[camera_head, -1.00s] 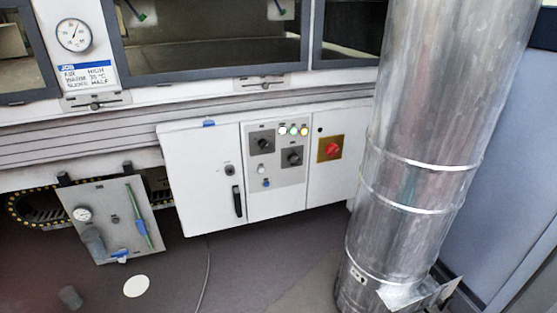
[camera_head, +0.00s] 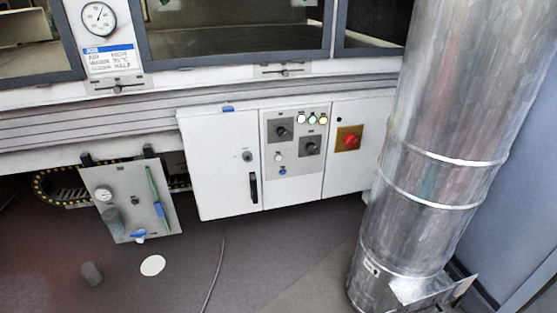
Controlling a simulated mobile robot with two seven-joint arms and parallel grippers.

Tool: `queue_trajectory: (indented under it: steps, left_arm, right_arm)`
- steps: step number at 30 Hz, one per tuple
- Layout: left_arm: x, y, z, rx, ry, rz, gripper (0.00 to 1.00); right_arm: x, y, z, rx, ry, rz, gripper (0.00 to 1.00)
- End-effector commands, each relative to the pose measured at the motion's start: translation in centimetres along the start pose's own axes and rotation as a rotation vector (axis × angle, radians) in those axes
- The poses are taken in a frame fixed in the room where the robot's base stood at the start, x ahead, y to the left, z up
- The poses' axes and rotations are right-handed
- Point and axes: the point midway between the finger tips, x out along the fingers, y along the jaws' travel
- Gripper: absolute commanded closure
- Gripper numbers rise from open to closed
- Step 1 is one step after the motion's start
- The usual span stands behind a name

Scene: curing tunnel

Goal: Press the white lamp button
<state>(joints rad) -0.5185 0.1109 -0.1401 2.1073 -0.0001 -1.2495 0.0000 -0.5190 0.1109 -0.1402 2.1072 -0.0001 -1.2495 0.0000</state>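The control panel (camera_head: 294,178) is on the front of a white cabinet below the long machine. A row of small round lamps sits at its upper right: a white one (camera_head: 301,119), a green one (camera_head: 312,119) and a yellow one (camera_head: 323,119). A small white round button (camera_head: 278,157) sits lower left, just above a blue button (camera_head: 282,171). I cannot tell from the labels which white one is the lamp button. Neither of my grippers is in view, and nothing covers the panel.
Two dark rotary knobs (camera_head: 283,132) (camera_head: 309,146) are beside the buttons. A red switch on a yellow plate (camera_head: 348,140) is to the right. A large metal duct (camera_head: 430,170) stands at the right. A cable (camera_head: 214,272) lies on the floor, which is largely clear before the cabinet.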

Motion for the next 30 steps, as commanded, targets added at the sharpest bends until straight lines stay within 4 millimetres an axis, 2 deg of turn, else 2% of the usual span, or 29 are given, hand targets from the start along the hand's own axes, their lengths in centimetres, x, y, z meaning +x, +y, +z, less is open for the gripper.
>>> queue_trajectory:
  steps: [4,17,30]
  left_arm:
    - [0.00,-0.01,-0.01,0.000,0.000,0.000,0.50]
    - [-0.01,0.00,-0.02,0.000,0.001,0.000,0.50]
    - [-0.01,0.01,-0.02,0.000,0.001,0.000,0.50]
  right_arm:
    - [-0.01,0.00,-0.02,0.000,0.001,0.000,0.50]
    - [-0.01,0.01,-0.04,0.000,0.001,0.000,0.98]
    - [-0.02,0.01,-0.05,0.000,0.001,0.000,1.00]
